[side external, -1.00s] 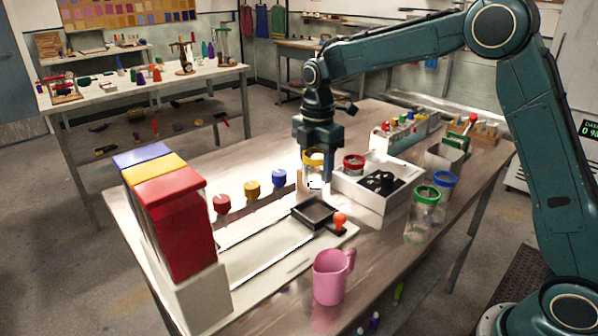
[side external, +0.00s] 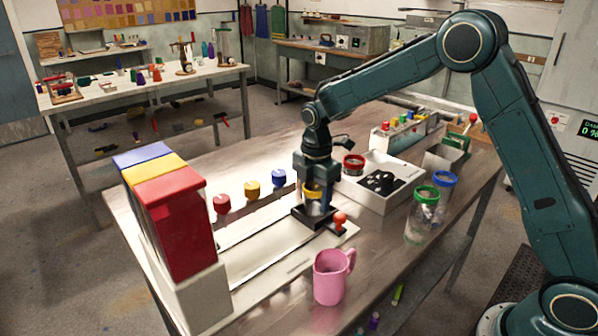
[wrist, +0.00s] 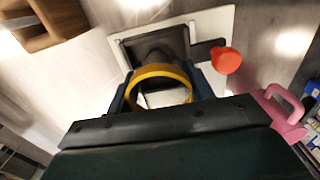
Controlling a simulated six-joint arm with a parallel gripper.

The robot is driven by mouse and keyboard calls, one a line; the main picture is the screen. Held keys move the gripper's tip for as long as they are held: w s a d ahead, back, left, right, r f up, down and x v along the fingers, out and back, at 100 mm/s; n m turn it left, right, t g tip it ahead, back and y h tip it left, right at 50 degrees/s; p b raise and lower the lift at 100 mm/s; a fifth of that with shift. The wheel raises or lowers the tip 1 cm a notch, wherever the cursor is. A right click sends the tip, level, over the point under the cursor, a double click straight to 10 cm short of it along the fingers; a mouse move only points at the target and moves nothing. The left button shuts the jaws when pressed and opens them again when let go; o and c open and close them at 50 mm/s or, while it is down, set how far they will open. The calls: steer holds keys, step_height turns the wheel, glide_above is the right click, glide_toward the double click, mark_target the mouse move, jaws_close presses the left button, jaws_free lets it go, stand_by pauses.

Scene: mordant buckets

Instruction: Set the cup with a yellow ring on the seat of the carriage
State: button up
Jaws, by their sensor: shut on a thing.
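The cup with a yellow ring (side external: 315,193) is clear with a yellow band at its top. My gripper (side external: 318,188) is shut on it, a finger on each side, and holds it upright over the black square seat of the carriage (side external: 299,216). In the wrist view the yellow ring (wrist: 161,71) lies between my fingers, and the dark seat (wrist: 152,45) shows just beyond it. The cup's base is at or very near the seat; I cannot tell if they touch. An orange-red knob (side external: 340,218) is on the carriage's right side.
Green-ringed (side external: 424,212) and blue-ringed (side external: 445,188) cups stand further right. A pink mug (side external: 331,277) is in front. Red, yellow and blue bins (side external: 180,225) stand left, with three coloured knobs (side external: 251,190) behind the track.

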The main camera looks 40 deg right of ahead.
steer(key=shift+f, duration=0.2)
steer(key=o, duration=1)
steer(key=shift+r, duration=0.1)
step_height(320, 180, up, 12)
steer(key=shift+r, duration=0.1)
stand_by(0.7)
